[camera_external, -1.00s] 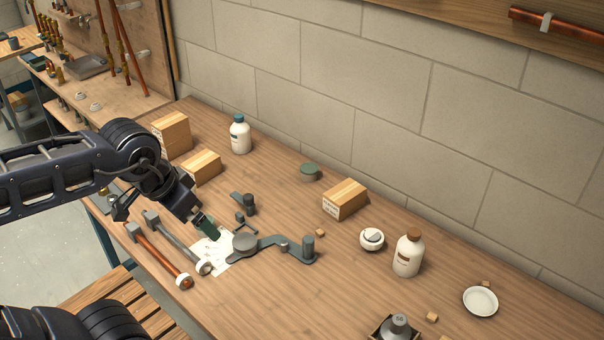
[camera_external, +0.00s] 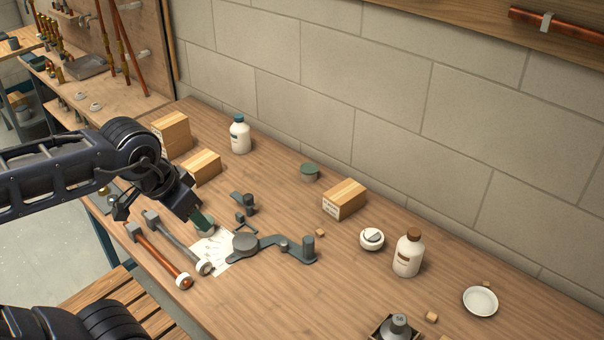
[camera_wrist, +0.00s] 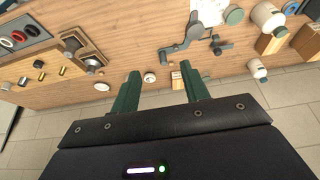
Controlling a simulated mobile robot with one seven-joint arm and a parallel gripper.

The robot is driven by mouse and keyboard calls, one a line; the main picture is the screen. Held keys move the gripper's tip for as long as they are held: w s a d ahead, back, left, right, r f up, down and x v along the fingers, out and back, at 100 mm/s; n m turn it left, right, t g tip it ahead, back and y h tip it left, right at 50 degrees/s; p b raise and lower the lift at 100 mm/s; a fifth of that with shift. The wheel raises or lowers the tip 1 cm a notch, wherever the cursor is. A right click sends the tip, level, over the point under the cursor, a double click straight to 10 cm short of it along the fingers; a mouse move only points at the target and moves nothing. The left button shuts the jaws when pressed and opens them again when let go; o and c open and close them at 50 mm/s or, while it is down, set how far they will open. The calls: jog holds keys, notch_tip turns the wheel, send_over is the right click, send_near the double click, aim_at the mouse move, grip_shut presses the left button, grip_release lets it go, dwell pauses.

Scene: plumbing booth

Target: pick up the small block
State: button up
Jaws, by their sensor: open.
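Several small wooden cubes lie on the workbench in the external view. One small block (camera_external: 320,233) lies in the middle, below a larger wood block. Another small block (camera_external: 432,317) is near the bottom right, and a third (camera_external: 486,284) is partly behind the white dish. I cannot tell which one the task means. My gripper (camera_external: 203,219) is low over the bench at the left, beside the white paper and well left of these cubes. In the wrist view my gripper (camera_wrist: 160,84) has its green fingers spread, with nothing between them.
A grey jointed tool (camera_external: 280,244) lies between my gripper and the cubes. Two long-handled tools (camera_external: 160,255) lie to its left. Larger wood blocks (camera_external: 345,199), a white bottle (camera_external: 408,255), a round white item (camera_external: 371,239) and a dish (camera_external: 480,301) stand around.

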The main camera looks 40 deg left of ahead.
jog(key=w+d+r+n+g+h, duration=0.1)
jog(key=w+d+r, duration=0.15)
jog(key=w, duration=0.65)
jog(key=w+d+r+n+g, duration=0.1)
jog(key=w+d, duration=0.3)
jog(key=w, duration=0.6)
jog(key=w+d+r+n+h, duration=0.1)
jog(key=w+d, duration=0.2)
jog(key=w, duration=0.6)
jog(key=n+g+y, duration=0.2)
jog(key=n+g, duration=0.1)
send_over(485, 285)
notch_tip(485, 285, down, 28)
jog(key=shift+w+a+f, duration=0.1)
jog(key=shift+w+f, duration=0.05)
jog(key=shift+f, duration=1.65)
jog(key=shift+w+f, duration=0.2)
jog(key=shift+f, duration=1.55)
jog(key=shift+w+a+f, duration=0.1)
jog(key=shift+w+f, duration=0.05)
jog(key=shift+f, duration=1.65)
grip_shut()
